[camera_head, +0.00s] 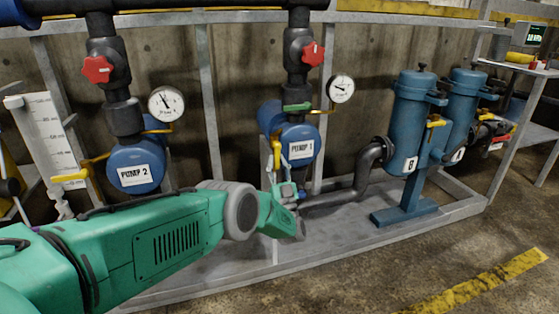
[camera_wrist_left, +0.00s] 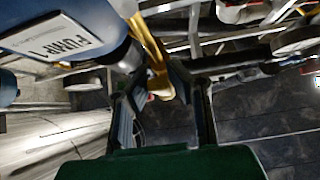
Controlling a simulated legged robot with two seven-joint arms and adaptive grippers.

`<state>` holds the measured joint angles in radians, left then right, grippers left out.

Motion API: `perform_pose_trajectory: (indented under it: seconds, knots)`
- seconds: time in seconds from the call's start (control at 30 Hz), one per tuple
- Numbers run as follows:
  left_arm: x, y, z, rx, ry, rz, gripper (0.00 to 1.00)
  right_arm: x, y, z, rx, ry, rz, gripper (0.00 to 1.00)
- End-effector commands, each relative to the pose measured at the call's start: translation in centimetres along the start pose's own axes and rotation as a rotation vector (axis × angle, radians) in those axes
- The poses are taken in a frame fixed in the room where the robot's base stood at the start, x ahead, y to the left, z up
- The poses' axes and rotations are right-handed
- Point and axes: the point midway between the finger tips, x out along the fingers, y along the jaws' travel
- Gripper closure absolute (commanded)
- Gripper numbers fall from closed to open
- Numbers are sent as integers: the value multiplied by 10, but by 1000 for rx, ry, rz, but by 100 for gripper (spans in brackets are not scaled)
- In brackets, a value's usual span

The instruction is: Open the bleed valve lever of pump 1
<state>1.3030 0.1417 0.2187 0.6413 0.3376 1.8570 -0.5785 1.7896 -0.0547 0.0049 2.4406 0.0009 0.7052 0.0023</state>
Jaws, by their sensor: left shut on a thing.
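Pump 1 (camera_head: 298,143) is the blue pump with a white "PUMP 1" label, at the middle of the head view. Its blue body and label also show at the upper left of the left wrist view (camera_wrist_left: 75,25). A yellow lever (camera_head: 277,153) hangs down at the pump's left side. In the wrist view the yellow lever (camera_wrist_left: 150,50) runs down between the fingers. My left gripper (camera_wrist_left: 158,90) is shut on the lever's lower end; in the head view it is low in front of pump 1 (camera_head: 290,197), and its fingertips are partly hidden. My right gripper is out of view.
Pump 2 (camera_head: 136,165) stands left, with a red valve handle (camera_head: 98,69) and gauge (camera_head: 166,103) above. A dark curved pipe (camera_head: 372,165) and blue filter housings (camera_head: 411,115) stand right. A metal frame edge (camera_head: 440,218) runs in front; the floor beyond is clear.

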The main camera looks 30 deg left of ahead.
Motion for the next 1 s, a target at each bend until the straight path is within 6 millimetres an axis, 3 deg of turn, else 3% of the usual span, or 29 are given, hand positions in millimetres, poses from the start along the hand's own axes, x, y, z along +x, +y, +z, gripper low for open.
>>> perform_pose_trajectory:
  seconds: [0.03,0.6,0.63,0.7,1.0]
  knots:
    - [-10,2,-1,-10,-5,3,100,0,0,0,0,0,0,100]
    - [-13,-1,-2,-31,-6,-19,100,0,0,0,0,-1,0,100]
    - [-13,-1,-2,-31,-6,-19,83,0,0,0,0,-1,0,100]
    - [-12,-1,-2,-31,-5,-19,65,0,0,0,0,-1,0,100]
    - [-8,-4,0,-32,-6,-27,65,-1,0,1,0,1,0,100]
